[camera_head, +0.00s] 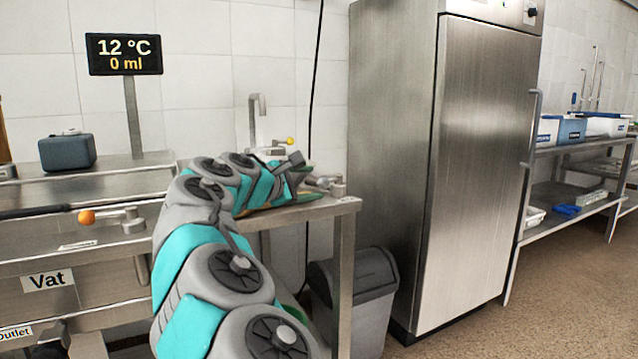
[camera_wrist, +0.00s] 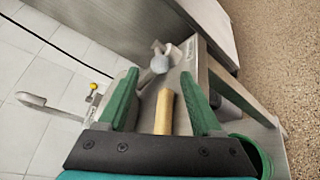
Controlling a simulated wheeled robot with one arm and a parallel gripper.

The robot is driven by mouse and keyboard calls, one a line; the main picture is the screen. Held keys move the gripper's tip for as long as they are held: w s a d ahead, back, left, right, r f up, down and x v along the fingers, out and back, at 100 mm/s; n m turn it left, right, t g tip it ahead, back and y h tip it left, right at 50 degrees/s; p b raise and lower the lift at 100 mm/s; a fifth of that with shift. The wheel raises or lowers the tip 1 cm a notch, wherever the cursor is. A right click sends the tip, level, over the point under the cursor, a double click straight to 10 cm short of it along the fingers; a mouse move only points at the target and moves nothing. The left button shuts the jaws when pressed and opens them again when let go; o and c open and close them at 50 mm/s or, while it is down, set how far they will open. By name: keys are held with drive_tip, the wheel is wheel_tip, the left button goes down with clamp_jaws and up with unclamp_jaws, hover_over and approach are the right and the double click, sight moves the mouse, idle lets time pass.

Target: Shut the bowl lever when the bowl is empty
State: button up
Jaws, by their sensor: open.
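The display (camera_head: 124,54) reads 12 °C and 0 ml. In the wrist view my gripper (camera_wrist: 158,80) has its two green fingers spread apart. A tan bar (camera_wrist: 164,112) lies between them; I cannot tell what it belongs to, and neither finger clearly touches it. A grey round-ended fitting (camera_wrist: 160,64) is just beyond the fingertips, beside a small label. In the head view that fitting (camera_head: 338,188) is at the table's right end. A yellow-knobbed lever (camera_head: 290,141) is behind my gripper, also left of it in the wrist view (camera_wrist: 94,86). No bowl can be made out clearly.
The vat (camera_head: 50,281) at left has an orange-knobbed lever (camera_head: 87,217). A tap (camera_head: 255,105) stands at the wall. A grey bin (camera_head: 352,300) and a steel cabinet (camera_head: 480,150) are right of the table. The floor at right is clear.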

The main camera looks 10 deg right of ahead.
sight(321, 182)
drive_tip(key=x, duration=0.6)
drive_tip(key=shift+d, duration=0.1)
clamp_jaws()
idle(0.4)
idle(0.9)
